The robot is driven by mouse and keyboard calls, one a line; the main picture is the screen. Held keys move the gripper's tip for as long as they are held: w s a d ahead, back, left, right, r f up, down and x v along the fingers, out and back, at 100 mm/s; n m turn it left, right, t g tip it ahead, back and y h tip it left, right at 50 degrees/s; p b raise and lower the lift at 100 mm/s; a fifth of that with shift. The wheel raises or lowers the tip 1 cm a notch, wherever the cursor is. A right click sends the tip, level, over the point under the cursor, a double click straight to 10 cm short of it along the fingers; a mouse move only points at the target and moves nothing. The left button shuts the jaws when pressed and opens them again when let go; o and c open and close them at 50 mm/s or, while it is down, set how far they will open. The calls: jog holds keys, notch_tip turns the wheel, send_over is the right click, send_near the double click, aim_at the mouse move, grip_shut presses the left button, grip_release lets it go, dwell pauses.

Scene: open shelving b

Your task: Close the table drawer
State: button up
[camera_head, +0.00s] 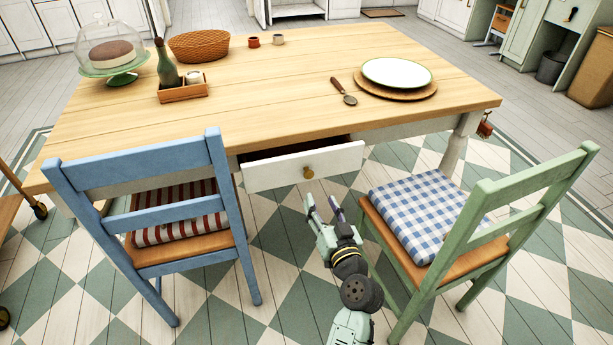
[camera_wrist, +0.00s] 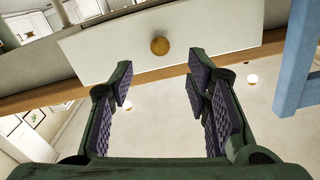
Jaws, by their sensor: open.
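The table drawer (camera_head: 304,166) has a white front and a round brass knob (camera_head: 308,172). It is pulled partly out from under the wooden table top (camera_head: 300,80), with a dark gap showing behind its front. My gripper (camera_head: 322,204) is just below and in front of the drawer, apart from it, with nothing between its fingers. In the wrist view the gripper (camera_wrist: 160,88) is open, with both padded fingers spread wide. The drawer front (camera_wrist: 190,40) and its knob (camera_wrist: 160,46) show beyond the fingertips.
A blue chair (camera_head: 160,210) stands left of the drawer and a green chair (camera_head: 490,220) stands right, close to my arm. On the table are a plate (camera_head: 397,72), a spoon (camera_head: 344,91), a wicker basket (camera_head: 198,46), a bottle tray (camera_head: 183,92) and a domed cake stand (camera_head: 112,70).

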aim_at(310, 178)
jog(key=p+x, duration=0.2)
jog(key=x, duration=0.6)
jog(key=shift+w+r+p, duration=0.1)
jog(key=shift+w+p, duration=0.2)
jog(key=shift+w+a, duration=0.25)
jog(key=shift+w, duration=0.4)
jog(key=shift+c, duration=0.4)
grip_shut()
